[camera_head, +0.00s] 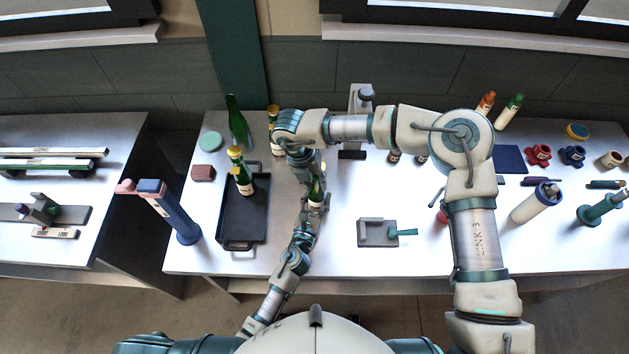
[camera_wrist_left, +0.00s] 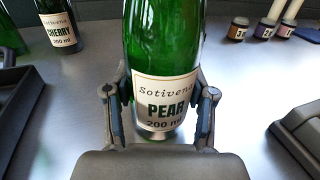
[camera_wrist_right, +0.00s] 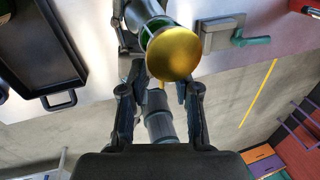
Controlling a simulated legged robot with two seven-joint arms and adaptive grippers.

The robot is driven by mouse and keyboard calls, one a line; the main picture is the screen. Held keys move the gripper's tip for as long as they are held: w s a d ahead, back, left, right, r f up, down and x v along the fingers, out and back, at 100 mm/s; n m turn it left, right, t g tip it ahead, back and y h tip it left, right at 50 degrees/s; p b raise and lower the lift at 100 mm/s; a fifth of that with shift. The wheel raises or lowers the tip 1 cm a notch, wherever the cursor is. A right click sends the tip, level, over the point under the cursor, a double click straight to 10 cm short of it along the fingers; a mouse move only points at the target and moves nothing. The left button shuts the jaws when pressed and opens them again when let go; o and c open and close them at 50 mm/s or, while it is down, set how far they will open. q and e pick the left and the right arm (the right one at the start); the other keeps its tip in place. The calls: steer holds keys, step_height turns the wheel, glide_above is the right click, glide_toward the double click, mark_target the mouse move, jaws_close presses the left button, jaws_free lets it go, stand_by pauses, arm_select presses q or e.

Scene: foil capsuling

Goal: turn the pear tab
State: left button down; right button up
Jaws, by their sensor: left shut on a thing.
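The pear bottle (camera_wrist_left: 163,60) is green glass with a white PEAR label and stands upright on the table. My left gripper (camera_wrist_left: 166,100) is shut around its lower body, one finger on each side of the label. In the head view the bottle (camera_head: 316,190) is partly hidden by my arms. Its gold top (camera_wrist_right: 173,53) shows in the right wrist view.
A grey fixture with a teal handle (camera_head: 378,233) lies to the right. A cherry bottle (camera_wrist_left: 58,25) stands behind. The table around the grey fixture is largely clear.

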steer(key=shift+d, duration=0.15)
jaws_close()
steer(key=shift+f, duration=0.1)
steer(key=shift+a, duration=0.2)
steer(key=shift+a+f+h, duration=0.1)
steer(key=shift+a+h, duration=0.05)
steer(key=shift+h, duration=1.05)
steer(key=shift+a+f+h, duration=0.15)
steer(key=shift+a+h, duration=0.05)
steer(key=shift+h, duration=1)
steer(key=shift+a+f+h, duration=0.1)
steer(key=shift+a+h, duration=0.05)
steer(key=shift+h, duration=1.05)
